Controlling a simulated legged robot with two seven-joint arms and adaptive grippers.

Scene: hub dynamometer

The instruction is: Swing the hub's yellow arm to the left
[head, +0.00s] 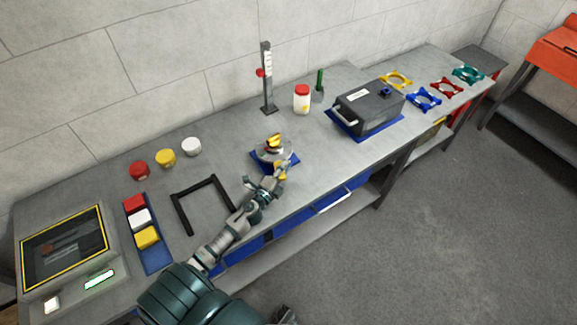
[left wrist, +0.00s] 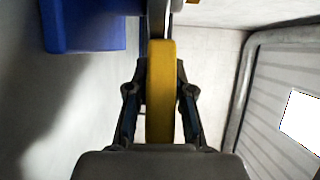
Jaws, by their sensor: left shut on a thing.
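The hub (head: 268,156) stands on a blue base on the grey bench, with a silver body and a yellow piece (head: 274,141) on top. The hub's yellow arm (left wrist: 160,92) runs upright through the middle of the left wrist view, between my two dark fingers. My left gripper (head: 277,176) is shut on the yellow arm at the near side of the hub. My gripper and wrist hide part of the hub's front.
A black U-shaped frame (head: 177,215) lies left of the hub. Red, white and yellow blocks and a screen console (head: 65,250) stand further left. A red-white jar (head: 302,99), a post (head: 267,78) and a dark box (head: 368,104) stand beyond the hub.

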